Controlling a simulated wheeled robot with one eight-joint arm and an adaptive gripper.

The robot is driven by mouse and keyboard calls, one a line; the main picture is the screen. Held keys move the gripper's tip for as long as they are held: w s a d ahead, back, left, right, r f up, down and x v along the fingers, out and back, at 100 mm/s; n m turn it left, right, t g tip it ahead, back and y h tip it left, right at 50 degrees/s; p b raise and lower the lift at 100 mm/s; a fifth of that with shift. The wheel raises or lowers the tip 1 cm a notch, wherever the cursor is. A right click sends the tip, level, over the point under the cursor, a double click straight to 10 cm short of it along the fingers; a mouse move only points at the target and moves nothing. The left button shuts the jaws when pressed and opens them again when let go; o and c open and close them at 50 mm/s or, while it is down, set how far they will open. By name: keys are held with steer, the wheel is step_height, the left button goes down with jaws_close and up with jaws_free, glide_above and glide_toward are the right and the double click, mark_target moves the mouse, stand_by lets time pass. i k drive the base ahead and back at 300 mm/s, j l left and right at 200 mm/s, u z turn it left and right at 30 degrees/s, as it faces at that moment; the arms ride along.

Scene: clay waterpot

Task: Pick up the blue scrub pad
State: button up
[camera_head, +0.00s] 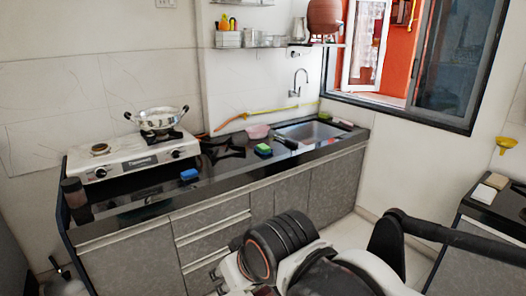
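A small blue scrub pad (189,174) lies flat on the black countertop (150,193), to the right of the gas stove and near the counter's front edge. A second small pad, green on top with some blue (263,149), lies farther right on the counter, near the sink. My arm fills the lower middle of the view, in front of the counter and apart from both pads. My gripper's fingers cannot be made out.
A stove (131,157) with a steel pan (159,119) stands left, beside a dark cup (74,192). A pink bowl (257,131) and dark pans lie near the sink (313,131). A side counter (490,211) is at right. The countertop around the blue pad is clear.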

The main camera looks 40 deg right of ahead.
mark_target(186, 175)
steer(key=i+j, duration=0.1)
steer(key=i, duration=1.95)
steer(key=l+z, duration=0.05)
steer(key=l, duration=0.05)
